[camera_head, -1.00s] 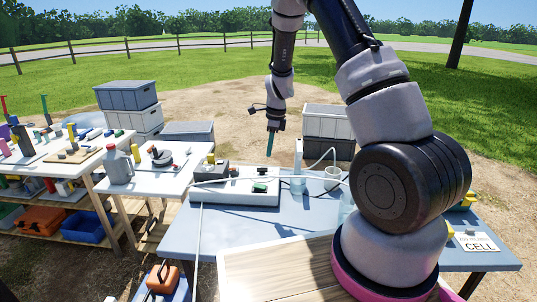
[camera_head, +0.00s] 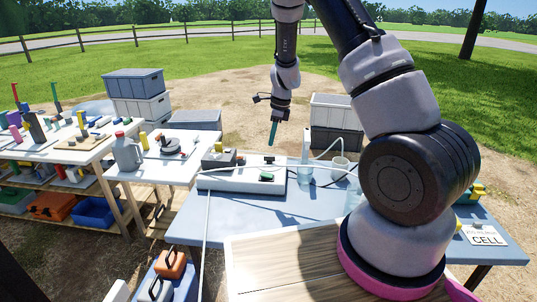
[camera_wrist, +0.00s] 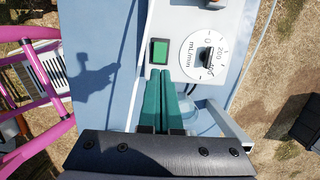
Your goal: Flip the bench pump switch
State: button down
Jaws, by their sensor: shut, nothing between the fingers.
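The bench pump (camera_head: 225,178) is a long white unit on the blue bench. Its green switch (camera_head: 267,176) is on the top face near the right end. In the wrist view the green rectangular switch (camera_wrist: 159,51) sits in a dark frame, left of a round mL/min dial (camera_wrist: 190,58). My gripper (camera_head: 271,146) hangs above and beyond the pump in the head view, apart from it. In the wrist view the teal fingers of my gripper (camera_wrist: 164,82) are together and empty, with their tips just below the switch in the picture. The gap in height is hard to judge.
A clear beaker (camera_head: 305,172) and a pale cup (camera_head: 340,164) stand right of the pump, with tubing between. A CELL sign (camera_head: 486,238) is at the bench's right end. A side table (camera_head: 160,176) with a grey jug (camera_head: 127,154) is at left. The bench front is bare.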

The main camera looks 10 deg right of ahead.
aim_at(268, 175)
jog(key=f, duration=0.4)
jog(key=a+f, duration=0.1)
jog(key=f, duration=0.3)
jog(key=a+f, duration=0.1)
jog(key=f, duration=0.3)
jog(key=shift+w+a+f, duration=0.15)
jog(key=shift+w+f, duration=0.15)
jog(key=shift+w, duration=0.1)
jog(key=shift+f, duration=0.15)
jog(key=shift+a+f, duration=0.1)
jog(key=shift+a+f, duration=0.1)
jog(key=shift+s+f, duration=0.1)
jog(key=shift+s+d, duration=0.3)
jog(key=shift+d, duration=0.65)
